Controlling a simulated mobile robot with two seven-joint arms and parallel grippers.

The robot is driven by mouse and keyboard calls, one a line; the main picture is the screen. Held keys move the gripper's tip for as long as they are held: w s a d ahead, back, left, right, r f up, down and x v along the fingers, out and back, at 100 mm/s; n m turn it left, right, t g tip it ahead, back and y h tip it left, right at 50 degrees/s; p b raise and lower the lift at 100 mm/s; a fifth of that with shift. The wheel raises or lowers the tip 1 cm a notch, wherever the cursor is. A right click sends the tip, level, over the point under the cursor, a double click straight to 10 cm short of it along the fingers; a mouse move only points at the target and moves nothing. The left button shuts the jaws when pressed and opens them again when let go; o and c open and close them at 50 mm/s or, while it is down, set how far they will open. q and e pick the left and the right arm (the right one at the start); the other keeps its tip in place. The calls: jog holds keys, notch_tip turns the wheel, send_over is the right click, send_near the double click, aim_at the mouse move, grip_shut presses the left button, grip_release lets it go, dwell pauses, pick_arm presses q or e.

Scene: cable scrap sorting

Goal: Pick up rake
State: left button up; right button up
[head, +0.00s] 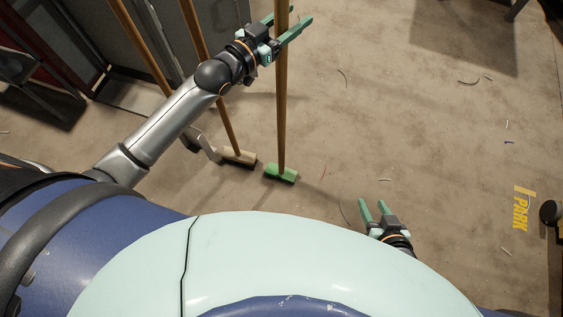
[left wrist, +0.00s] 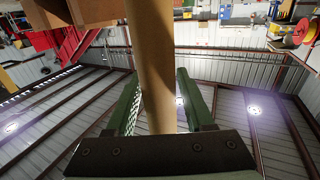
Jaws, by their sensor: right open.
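A long wooden handle (head: 281,100) with a green brush-like head (head: 281,174) stands near the middle of the head view, its head on the floor. No clear rake tines show. My left gripper (head: 294,17) is open at the upper handle. In the left wrist view the wooden handle (left wrist: 152,60) passes between the two green fingers (left wrist: 158,75); a gap shows on its right, and whether the left finger touches is unclear. My right gripper (head: 373,202) is open and empty, low in the head view.
Another wooden-handled tool with a beige head (head: 238,157) stands just left, and another handle (head: 142,45) leans farther left beside a grey panel (head: 95,40). Thin cable scraps (head: 468,82) lie scattered on the floor. Open floor (head: 400,120) stretches right.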

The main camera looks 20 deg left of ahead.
pick_arm(q)
grip_shut()
dwell(1.0)
jog(key=shift+r, duration=0.25)
